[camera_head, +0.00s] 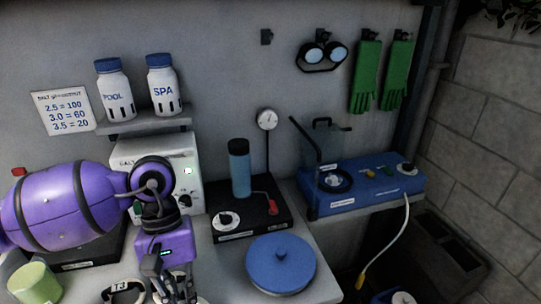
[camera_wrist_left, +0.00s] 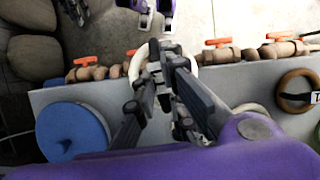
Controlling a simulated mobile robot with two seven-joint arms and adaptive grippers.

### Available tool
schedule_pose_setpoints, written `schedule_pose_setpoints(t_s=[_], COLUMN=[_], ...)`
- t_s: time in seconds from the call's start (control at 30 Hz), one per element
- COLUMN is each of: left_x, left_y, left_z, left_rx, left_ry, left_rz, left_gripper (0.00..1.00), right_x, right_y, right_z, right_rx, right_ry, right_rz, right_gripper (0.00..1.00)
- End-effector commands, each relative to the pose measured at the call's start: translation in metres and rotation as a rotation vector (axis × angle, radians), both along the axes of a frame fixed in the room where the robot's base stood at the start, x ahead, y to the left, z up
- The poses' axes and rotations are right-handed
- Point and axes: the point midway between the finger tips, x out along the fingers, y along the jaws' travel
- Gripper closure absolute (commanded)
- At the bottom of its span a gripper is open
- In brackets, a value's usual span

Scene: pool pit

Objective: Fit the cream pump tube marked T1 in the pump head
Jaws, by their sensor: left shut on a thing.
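My left gripper (camera_head: 172,292) is low in the head view, over the bench's front edge. In the left wrist view its fingers (camera_wrist_left: 168,55) are shut on a cream tube loop (camera_wrist_left: 137,64), whose curve shows on both sides of the fingertips; I cannot read its mark. The blue pump unit (camera_head: 395,178) stands on the right bench. Its round pump head (camera_head: 333,181) has a clear cover (camera_head: 326,140) standing up, and no tube shows clearly in it. A tube ring marked T3 (camera_head: 122,291) lies left of the gripper; a tan ring (camera_wrist_left: 296,92) shows in the wrist view.
A blue round lid (camera_head: 281,263) and a black stand with a blue bottle (camera_head: 240,168) lie between gripper and pump unit. A white box (camera_head: 188,150) stands behind my arm. Orange-handled valves (camera_wrist_left: 82,42) line the bench's front. A pale hose (camera_head: 390,240) hangs right.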

Motion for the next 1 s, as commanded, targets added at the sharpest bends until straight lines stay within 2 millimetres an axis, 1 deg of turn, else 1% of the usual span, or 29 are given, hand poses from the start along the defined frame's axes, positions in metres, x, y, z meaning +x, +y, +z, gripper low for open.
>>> schedule_pose_setpoints(t_s=[0.03,0.1,0.2,0.3,0.43,0.7,1.0], left_x=[0.005,0.011,0.022,0.036,0.04,0.041,0.042], left_y=[0.003,0.009,0.016,0.016,0.01,0.01,0.01], left_z=[0.004,0.005,0.011,0.021,0.03,0.03,0.031], left_rx=[0.002,0.004,0.006,0.002,-0.003,-0.003,-0.002], left_ry=[-0.007,-0.009,-0.013,-0.013,-0.005,-0.002,-0.003], left_rz=[-0.094,-0.216,-0.338,-0.336,-0.354,-0.352,-0.352], left_gripper=[1.0,1.0,1.0,1.0,1.0,1.0,1.0], right_x=[0.002,0.004,0.008,0.01,0.007,0.004,0.008], right_y=[0.001,0.001,0.002,0.003,0.003,0.003,0.004], right_z=[0.004,0.007,0.014,0.019,0.019,0.017,0.018], right_rx=[0.002,0.003,0.005,0.006,0.007,0.007,0.008], right_ry=[-0.005,-0.009,-0.02,-0.027,-0.024,-0.018,-0.024], right_rz=[0.0,0.0,0.0,-0.001,-0.002,-0.004,-0.002], right_gripper=[0.71,0.71,0.71,0.71,0.71,0.71,0.71])
